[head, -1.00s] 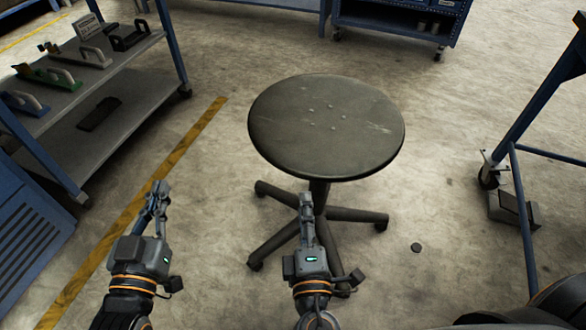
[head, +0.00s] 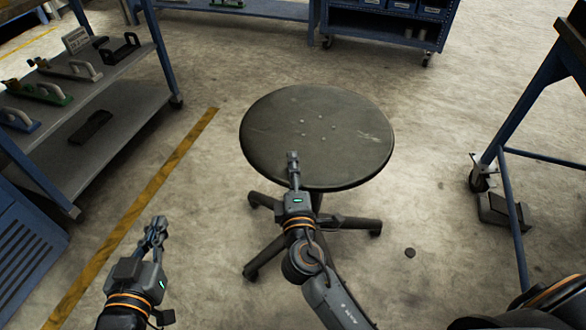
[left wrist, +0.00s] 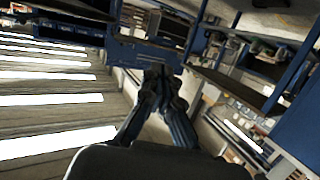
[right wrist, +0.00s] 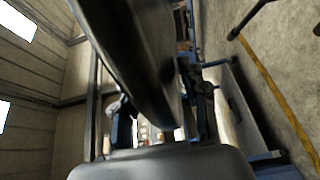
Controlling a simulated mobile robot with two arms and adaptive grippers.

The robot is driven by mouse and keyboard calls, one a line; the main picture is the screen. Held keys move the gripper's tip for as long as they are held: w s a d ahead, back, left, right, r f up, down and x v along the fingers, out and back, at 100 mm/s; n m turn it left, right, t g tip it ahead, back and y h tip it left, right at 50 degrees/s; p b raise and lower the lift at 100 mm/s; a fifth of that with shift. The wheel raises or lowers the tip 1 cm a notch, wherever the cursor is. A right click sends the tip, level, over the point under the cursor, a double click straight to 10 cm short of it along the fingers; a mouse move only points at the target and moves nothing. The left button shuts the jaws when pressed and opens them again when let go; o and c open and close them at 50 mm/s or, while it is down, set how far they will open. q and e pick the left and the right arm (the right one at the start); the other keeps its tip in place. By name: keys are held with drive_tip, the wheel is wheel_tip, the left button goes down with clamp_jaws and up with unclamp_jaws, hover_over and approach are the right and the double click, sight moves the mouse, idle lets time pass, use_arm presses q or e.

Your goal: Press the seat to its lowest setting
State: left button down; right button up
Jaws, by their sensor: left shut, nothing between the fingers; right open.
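My right gripper (head: 293,158) is at the seat's near left edge, with a finger showing over the top surface. In the right wrist view the seat (right wrist: 140,50) fills the middle as a dark slab, its rim running between the two open fingers (right wrist: 162,110). I cannot tell whether they touch it. My left gripper (head: 156,228) is shut and empty, apart from the stool on the left. It also shows in the left wrist view (left wrist: 160,75). Any height lever is hidden.
A shelf cart (head: 130,95) with tools stands at the left, beside a yellow floor stripe (head: 140,205). A blue cabinet (head: 385,35) stands behind. A blue table frame (head: 513,205) is at the right. The floor around the stool is mostly clear.

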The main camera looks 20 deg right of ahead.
clamp_jaws()
